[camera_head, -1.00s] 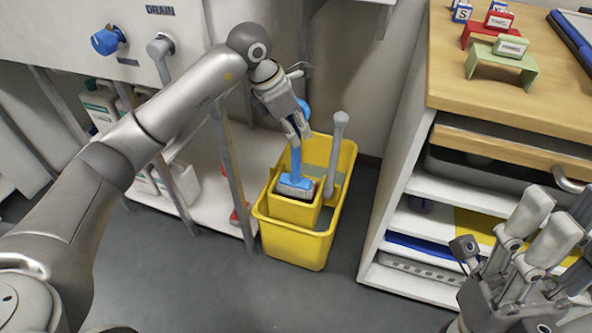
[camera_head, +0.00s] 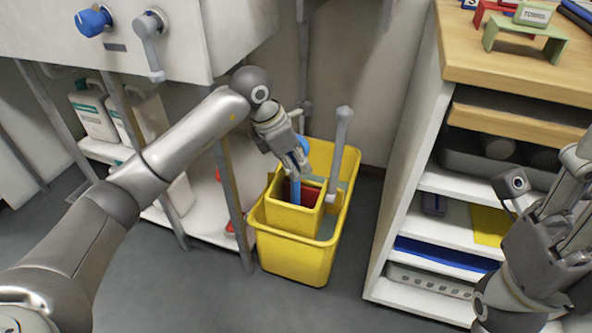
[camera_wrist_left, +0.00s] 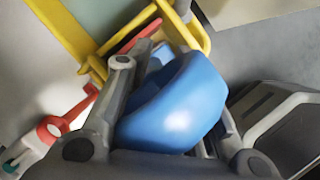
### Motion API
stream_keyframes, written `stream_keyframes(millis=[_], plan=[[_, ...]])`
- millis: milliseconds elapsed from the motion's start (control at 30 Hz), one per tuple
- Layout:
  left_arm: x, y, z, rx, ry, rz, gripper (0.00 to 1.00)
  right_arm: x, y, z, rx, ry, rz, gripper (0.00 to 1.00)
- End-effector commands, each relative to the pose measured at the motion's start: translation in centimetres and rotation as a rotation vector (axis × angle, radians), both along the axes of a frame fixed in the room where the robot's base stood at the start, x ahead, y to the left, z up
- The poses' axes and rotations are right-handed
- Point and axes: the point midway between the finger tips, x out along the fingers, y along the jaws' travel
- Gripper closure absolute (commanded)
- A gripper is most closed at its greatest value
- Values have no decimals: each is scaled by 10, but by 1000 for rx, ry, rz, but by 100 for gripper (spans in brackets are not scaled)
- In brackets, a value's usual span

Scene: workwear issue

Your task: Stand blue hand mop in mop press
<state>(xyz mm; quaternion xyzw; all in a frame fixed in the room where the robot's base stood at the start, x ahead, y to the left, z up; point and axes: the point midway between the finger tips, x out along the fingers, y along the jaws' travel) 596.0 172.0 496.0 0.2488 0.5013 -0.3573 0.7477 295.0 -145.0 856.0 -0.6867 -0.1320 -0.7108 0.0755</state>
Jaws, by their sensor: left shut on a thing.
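The blue hand mop (camera_head: 296,192) is upright, its lower shaft inside the mop press (camera_head: 292,218), a yellow box with a red inside. The press walls hide the mop head. My left gripper (camera_head: 300,167) is shut on the mop's handle above the press. In the left wrist view the rounded blue handle end (camera_wrist_left: 178,110) lies between the fingers. My right gripper (camera_head: 560,200) is at the right edge, away from the mop; its fingers are partly cut off.
The press sits in a yellow bucket (camera_head: 300,265), with a grey handle (camera_head: 338,140) rising at its right. A sink unit (camera_head: 190,45) with legs stands left. A wooden-topped shelf unit (camera_head: 465,75) stands right. White jugs (camera_head: 95,115) are under the sink.

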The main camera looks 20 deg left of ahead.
Motion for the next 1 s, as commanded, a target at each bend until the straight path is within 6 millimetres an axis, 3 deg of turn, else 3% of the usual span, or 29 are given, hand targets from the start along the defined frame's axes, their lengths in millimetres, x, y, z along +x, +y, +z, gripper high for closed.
stream_keyframes(millis=[433, 467, 633, 1000], plan=[[0, 0, -4, -1, -2, 0, 100, -1, 0, 1, -1, -9, 0, 60], [0, 0, -6, 0, 0, 0, 75, -1, 0, 2, -1, -11, 0, 60], [0, 0, -5, -1, 1, 0, 53, -1, 0, 2, -2, -11, 0, 60], [0, 0, -1, -2, -1, 0, 53, -2, 0, 4, 0, -13, 0, 60]])
